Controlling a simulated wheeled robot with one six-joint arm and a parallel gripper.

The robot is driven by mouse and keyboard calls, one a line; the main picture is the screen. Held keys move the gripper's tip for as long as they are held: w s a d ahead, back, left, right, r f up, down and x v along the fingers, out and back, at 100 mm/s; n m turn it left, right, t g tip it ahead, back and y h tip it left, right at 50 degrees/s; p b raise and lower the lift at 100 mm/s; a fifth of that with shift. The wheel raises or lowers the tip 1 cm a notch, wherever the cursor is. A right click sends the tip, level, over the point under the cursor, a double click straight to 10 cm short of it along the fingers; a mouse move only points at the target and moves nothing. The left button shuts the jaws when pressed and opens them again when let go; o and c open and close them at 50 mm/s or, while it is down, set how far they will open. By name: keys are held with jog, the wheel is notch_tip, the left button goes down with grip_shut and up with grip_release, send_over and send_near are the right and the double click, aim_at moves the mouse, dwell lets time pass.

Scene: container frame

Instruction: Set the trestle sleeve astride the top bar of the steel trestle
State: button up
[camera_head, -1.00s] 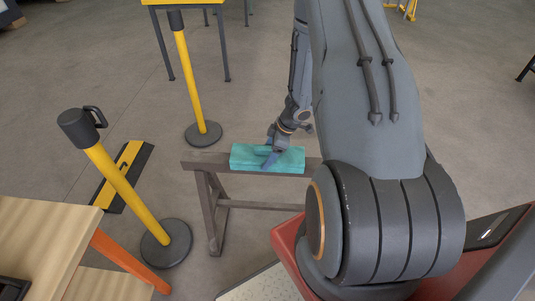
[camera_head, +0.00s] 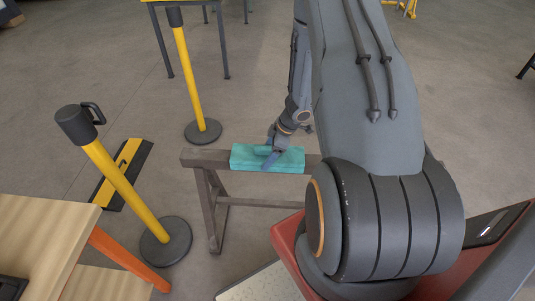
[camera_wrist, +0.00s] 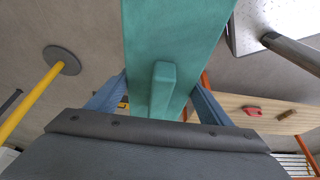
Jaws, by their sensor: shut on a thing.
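The teal trestle sleeve (camera_head: 291,162) is at the top bar of the brown steel trestle (camera_head: 203,159) in the head view. The bar shows at both ends of it, in line with it. Whether the sleeve bears fully on the bar is hard to tell. My gripper (camera_head: 270,157) is over the middle of the sleeve and shut on it. In the wrist view the sleeve (camera_wrist: 178,35) runs up the picture, with a raised grip on top between my blue fingers (camera_wrist: 160,97). The sleeve hides the bar there.
Yellow posts with dark round bases (camera_head: 166,243) and (camera_head: 203,131) stand left of and behind the trestle. A black and yellow floor strip (camera_head: 124,172) lies further left. A wooden table (camera_head: 45,235) fills the lower left. Open floor lies behind the trestle.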

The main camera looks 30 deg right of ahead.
jog(key=shift+f, duration=0.2)
jog(key=o, duration=1.1)
jog(key=shift+o, duration=0.2)
jog(key=shift+v, duration=3.95)
jog(key=shift+w+r, duration=0.1)
jog(key=shift+w, duration=0.05)
